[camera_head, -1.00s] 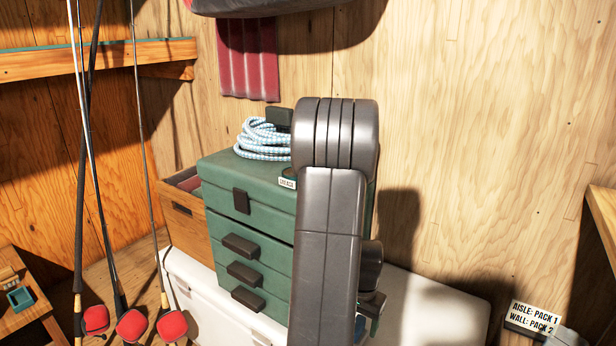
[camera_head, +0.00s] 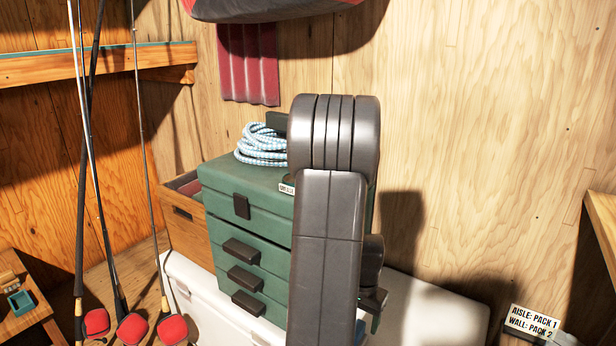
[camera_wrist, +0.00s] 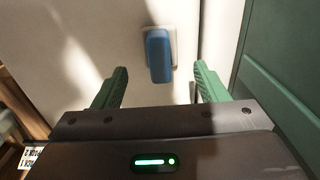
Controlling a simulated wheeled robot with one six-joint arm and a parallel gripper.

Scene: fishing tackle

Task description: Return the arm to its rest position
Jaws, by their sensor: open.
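My arm (camera_head: 328,250) stands upright in the middle of the head view, folded in front of the green tackle chest. My gripper (camera_wrist: 158,85) shows in the wrist view with its two green fingers spread apart and nothing between them. Beyond the fingers a blue block-shaped thing (camera_wrist: 158,55) is on a pale surface, and it looks apart from them. In the head view my arm hides most of the gripper.
The green drawer chest (camera_head: 230,190) stands on a white box (camera_head: 420,300), with coiled rope (camera_head: 262,145) on top. A wooden crate (camera_head: 188,222) is beside it. Fishing rods (camera_head: 85,170) lean at the left. A sign (camera_head: 532,322) is at the lower right.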

